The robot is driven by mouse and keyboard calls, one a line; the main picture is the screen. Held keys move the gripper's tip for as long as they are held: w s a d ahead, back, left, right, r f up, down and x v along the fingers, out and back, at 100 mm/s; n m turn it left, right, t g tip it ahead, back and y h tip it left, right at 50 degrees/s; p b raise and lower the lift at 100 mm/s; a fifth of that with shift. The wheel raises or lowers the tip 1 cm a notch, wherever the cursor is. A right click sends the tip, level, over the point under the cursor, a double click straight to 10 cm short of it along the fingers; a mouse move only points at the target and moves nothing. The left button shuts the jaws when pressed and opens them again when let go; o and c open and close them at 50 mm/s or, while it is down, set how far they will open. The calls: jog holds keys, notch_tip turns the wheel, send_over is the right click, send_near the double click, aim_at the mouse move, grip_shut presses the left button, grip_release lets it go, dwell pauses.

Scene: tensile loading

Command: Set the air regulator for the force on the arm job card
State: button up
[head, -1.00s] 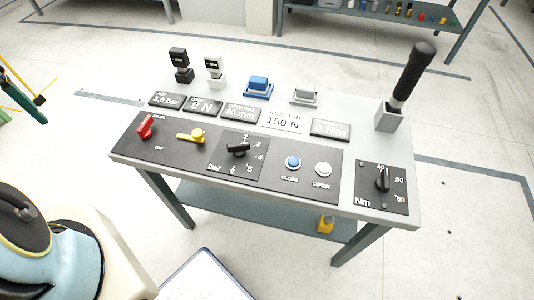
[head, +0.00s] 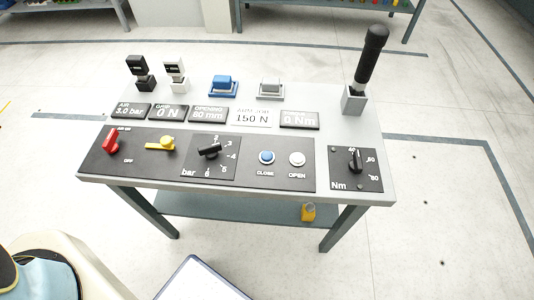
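The air regulator is a black knob (head: 210,151) on a dark plate with a bar scale, in the middle of the panel. Its exact setting is too small to tell. The air display (head: 131,111) reads 3.0 bar. The arm job card (head: 254,117) is white and reads 150 N. The grip display (head: 170,113) reads 0 N and the opening display (head: 210,115) reads 80 mm. My gripper is not in view.
On the panel are a red air handle (head: 110,141), a yellow lever (head: 160,143), a blue CLOSE button (head: 266,157), a white OPEN button (head: 297,158) and an Nm knob (head: 355,160). A black-handled tool (head: 370,55) stands upright at the back right.

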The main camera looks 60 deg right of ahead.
grip_shut()
dwell(0.5)
dwell(0.8)
